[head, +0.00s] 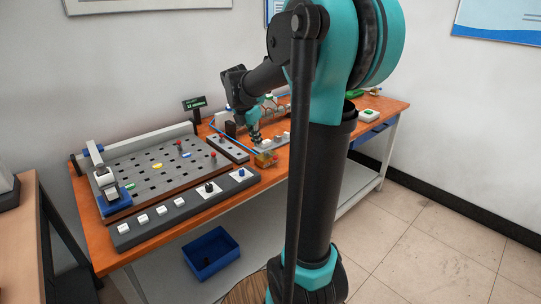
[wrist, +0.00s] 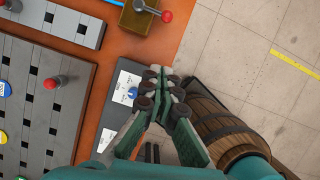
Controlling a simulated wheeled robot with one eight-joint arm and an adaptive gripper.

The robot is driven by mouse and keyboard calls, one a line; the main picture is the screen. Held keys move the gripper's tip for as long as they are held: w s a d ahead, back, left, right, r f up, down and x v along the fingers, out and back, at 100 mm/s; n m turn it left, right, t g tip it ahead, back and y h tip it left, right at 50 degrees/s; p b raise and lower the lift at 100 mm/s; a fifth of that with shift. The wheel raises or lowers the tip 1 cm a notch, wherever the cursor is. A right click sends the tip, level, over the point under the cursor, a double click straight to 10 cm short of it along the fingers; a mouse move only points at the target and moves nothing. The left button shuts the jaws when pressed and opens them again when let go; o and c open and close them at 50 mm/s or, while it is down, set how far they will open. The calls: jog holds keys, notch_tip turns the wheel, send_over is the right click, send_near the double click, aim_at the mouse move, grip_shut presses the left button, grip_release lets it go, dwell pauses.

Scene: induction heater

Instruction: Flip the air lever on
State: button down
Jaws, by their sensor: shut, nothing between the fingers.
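A small brass-coloured block (head: 263,160) sits at the front edge of the orange table. In the wrist view the block (wrist: 138,18) carries a grey lever (wrist: 150,9) with a red ball knob (wrist: 167,16), which may be the air lever; no label on it is readable. My gripper (head: 256,143) is shut and empty, and in the head view it appears just above and behind the block. In the wrist view my gripper's fingertips (wrist: 161,76) are together, below the red knob in the picture and apart from it.
A dark control strip (head: 160,224) with white switches and a blue knob (head: 241,173) runs along the front edge. A slotted grey plate (head: 140,170) with coloured pieces lies behind it. A blue bin (head: 211,252) is below. A wooden barrel (wrist: 222,125) stands beyond the table edge.

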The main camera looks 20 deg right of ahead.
dwell(0.3)
jog(key=x, duration=0.9)
jog(key=shift+w+d+f, duration=0.1)
jog(key=shift+f, duration=0.05)
jog(key=d, duration=0.1)
jog(key=w+d+f, duration=0.1)
jog(key=shift+w+d, duration=0.55)
jog(key=shift+d, duration=0.2)
